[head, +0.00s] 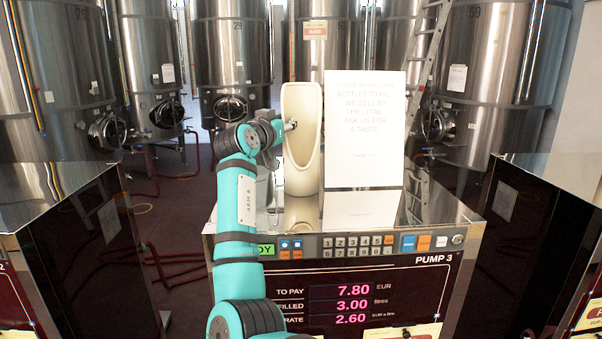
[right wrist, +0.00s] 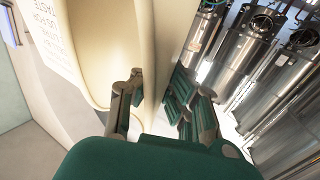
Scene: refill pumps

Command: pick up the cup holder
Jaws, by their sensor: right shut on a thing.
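The cup holder (head: 302,179) is a tall cream open-fronted trough. It stands upright on the shiny top of pump 3 (head: 295,213), and its base appears to rest there. My right gripper (head: 289,125) reaches it from the left in the head view, at its upper left side. In the right wrist view the cup holder (right wrist: 154,50) fills the upper middle, and its side wall lies between the two fingers (right wrist: 160,115). The right gripper is shut on that wall. Part of the contact is hidden behind the fingers. My left gripper is not in view.
A white printed sign (head: 364,130) stands close to the right of the cup holder. A keypad (head: 358,246) and price display (head: 352,290) are on the pump's front. Dark cabinets (head: 532,215) flank the pump, with steel tanks (head: 232,50) behind.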

